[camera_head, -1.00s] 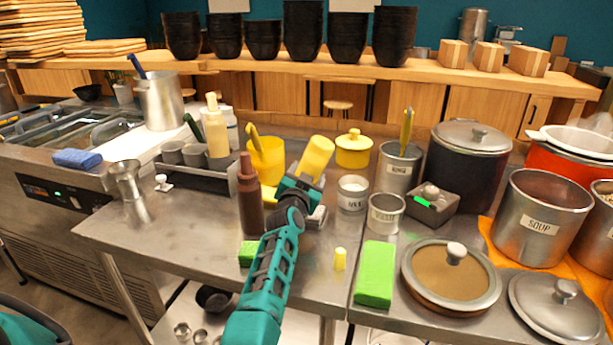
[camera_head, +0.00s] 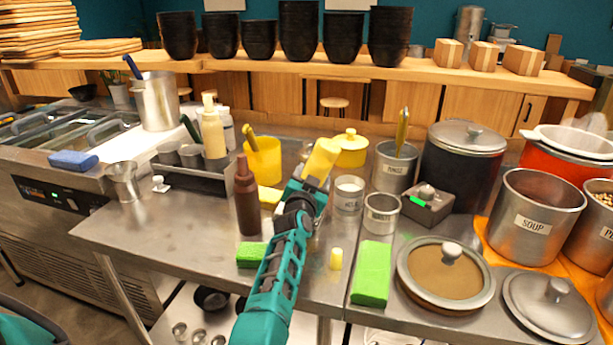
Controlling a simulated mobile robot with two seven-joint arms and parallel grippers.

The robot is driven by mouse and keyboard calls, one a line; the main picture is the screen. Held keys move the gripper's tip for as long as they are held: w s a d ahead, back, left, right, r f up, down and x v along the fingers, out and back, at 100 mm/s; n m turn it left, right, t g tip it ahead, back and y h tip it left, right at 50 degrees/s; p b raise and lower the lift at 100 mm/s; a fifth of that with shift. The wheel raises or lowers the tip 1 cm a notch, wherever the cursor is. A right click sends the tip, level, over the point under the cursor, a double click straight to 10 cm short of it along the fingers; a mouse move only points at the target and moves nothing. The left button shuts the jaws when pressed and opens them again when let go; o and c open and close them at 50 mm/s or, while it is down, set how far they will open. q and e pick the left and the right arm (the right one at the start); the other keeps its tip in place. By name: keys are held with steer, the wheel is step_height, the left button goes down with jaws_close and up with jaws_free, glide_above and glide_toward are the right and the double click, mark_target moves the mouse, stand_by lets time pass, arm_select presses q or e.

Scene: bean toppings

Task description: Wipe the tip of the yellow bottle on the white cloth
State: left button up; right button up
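The yellow bottle (camera_head: 322,157) is tilted, its wide yellow end up and to the right. My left gripper (camera_head: 305,188) is shut on it, above the middle of the steel table. The bottle's tip is hidden behind the gripper. I cannot see whether the tip touches anything. My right gripper is not in view.
A brown bottle (camera_head: 247,198) stands left of my arm, with a yellow tub (camera_head: 263,160) behind it. Green sponges (camera_head: 372,275) and a small yellow piece (camera_head: 336,259) lie in front. Steel cups (camera_head: 382,212) and pots (camera_head: 535,216) crowd the right. The table's left front is clear.

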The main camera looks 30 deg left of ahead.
arm_select(q)
steer(key=shift+w+d+f+p, duration=0.1)
steer(key=shift+w+d+p, duration=0.1)
steer(key=shift+d, duration=0.55)
steer(key=shift+w+d+p, duration=0.15)
steer(key=shift+d, duration=0.6)
step_height(320, 180, up, 2)
steer(key=shift+r+p, duration=0.1)
steer(key=shift+p, duration=1)
steer(key=shift+a+r, duration=0.1)
steer(key=shift+r, duration=1.9)
steer(key=shift+r, duration=0.15)
